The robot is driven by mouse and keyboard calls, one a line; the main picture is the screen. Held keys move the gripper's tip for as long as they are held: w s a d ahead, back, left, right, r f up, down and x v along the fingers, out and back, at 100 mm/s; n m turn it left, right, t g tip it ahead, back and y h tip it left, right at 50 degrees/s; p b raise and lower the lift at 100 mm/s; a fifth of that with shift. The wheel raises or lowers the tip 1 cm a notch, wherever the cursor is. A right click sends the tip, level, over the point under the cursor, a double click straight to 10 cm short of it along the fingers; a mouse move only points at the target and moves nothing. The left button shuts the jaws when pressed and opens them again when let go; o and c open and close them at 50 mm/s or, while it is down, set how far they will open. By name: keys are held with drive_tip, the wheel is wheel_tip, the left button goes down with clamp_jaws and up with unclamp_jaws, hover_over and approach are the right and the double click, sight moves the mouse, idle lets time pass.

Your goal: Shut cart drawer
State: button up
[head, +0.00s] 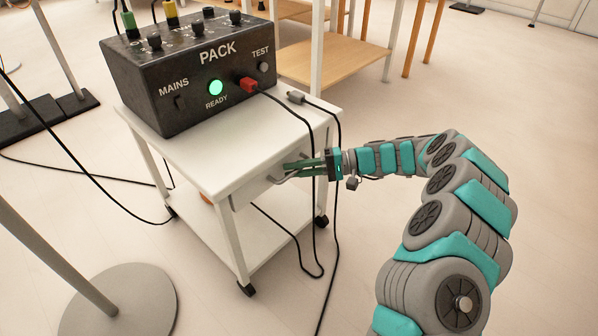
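The white cart (190,165) stands on casters in the middle of the head view. Its drawer (250,190) is under the top, on the side facing my arm. I cannot tell from this angle how far the drawer stands out. A grey bar handle (272,180) shows on the drawer front. My gripper (292,168) is at the drawer front, with its green fingers pointing left at the handle. The fingers are small and overlap the handle, so their gap and any contact are unclear.
A black PACK box (185,75) with a lit green lamp and a red plug stands on the cart top. Black cables (313,190) hang beside my gripper to the floor. A round grey base (120,305) stands at the lower left. A wooden shelf (325,60) is behind.

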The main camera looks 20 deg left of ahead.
drive_tip(key=o, duration=0.4)
drive_tip(key=shift+r, duration=0.1)
drive_tip(key=shift+c, duration=0.2)
drive_tip(key=f+v, duration=0.1)
drive_tip(key=v, duration=0.6)
drive_tip(key=shift+d+r, duration=0.35)
drive_tip(key=shift+r, duration=0.1)
drive_tip(key=shift+w, duration=0.1)
drive_tip(key=s+d+r+n+h+p, duration=0.1)
drive_tip(key=s+d+r+h, duration=0.15)
drive_tip(key=s+r, duration=0.55)
drive_tip(key=s+d+r+n+h+p, duration=0.1)
drive_tip(key=s+d+r+h, duration=0.15)
drive_tip(key=s+r, duration=0.55)
drive_tip(key=s+d+f+m+t+h+p, duration=0.1)
drive_tip(key=s+d+f+h, duration=0.1)
drive_tip(key=s+d, duration=0.5)
drive_tip(key=s+d+f+m+t+h+p, duration=0.1)
drive_tip(key=s+d+m+t+h, duration=0.1)
drive_tip(key=s+d+h, duration=0.2)
drive_tip(key=s+d+f+m+t+h+p, duration=0.1)
drive_tip(key=s+d+h, duration=0.3)
drive_tip(key=s+d, duration=0.6)
drive_tip(key=d+f, duration=0.1)
drive_tip(key=d, duration=0.3)
drive_tip(key=shift+s+d+f+m+t, duration=0.3)
drive_tip(key=shift+d+f+m, duration=0.05)
drive_tip(key=shift+d+m, duration=0.05)
